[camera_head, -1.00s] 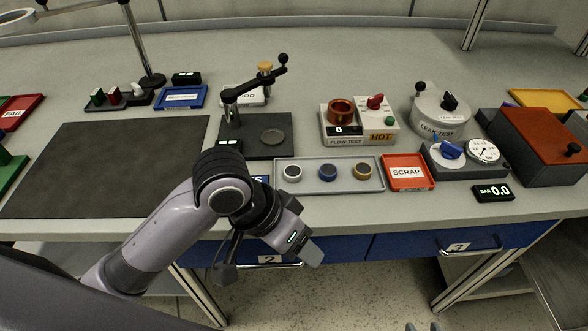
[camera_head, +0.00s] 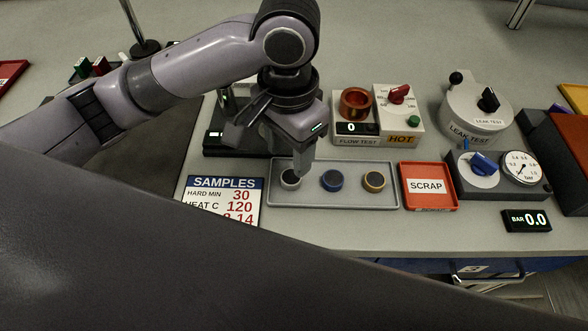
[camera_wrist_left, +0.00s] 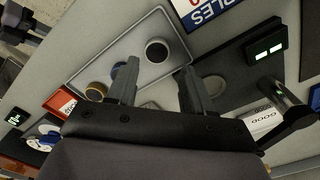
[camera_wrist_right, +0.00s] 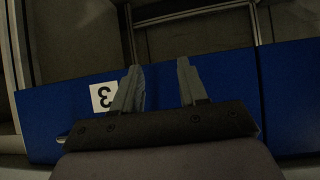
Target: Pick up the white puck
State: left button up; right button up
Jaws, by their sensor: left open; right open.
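The white puck (camera_head: 290,179) has a dark top and a pale rim. It sits at the left end of a grey tray (camera_head: 345,197), left of a blue puck (camera_head: 331,180) and a yellow puck (camera_head: 374,181). My left gripper (camera_head: 298,163) is over the tray's left end, close to the white puck and partly covering it. In the left wrist view, the open, empty fingers (camera_wrist_left: 160,68) point toward the tray, with the white puck (camera_wrist_left: 156,50) just beyond the gap. My right gripper (camera_wrist_right: 160,66) is open and empty, in front of a blue drawer.
A red scrap tray (camera_head: 429,187) stands right of the grey tray. The flow test box (camera_head: 357,128) is behind it, and a samples sign (camera_head: 222,200) is at its front left. A black stand (camera_head: 222,142) is close to the left arm. A dark shape hides the lower left.

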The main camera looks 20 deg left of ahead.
aim_at(291, 177)
pick_arm(q)
jog(key=shift+s+f, duration=0.1)
jog(key=shift+f, duration=0.35)
notch_tip(291, 177, down, 4)
jog(key=shift+d+f+b, duration=0.15)
jog(key=shift+f+b, duration=0.1)
jog(key=shift+b, duration=0.15)
jog(key=c, duration=0.8)
jog(key=shift+r, duration=0.15)
notch_tip(291, 177, up, 13)
jog(key=p, duration=0.7)
jog(key=shift+p, duration=0.4)
jog(key=shift+s, duration=0.15)
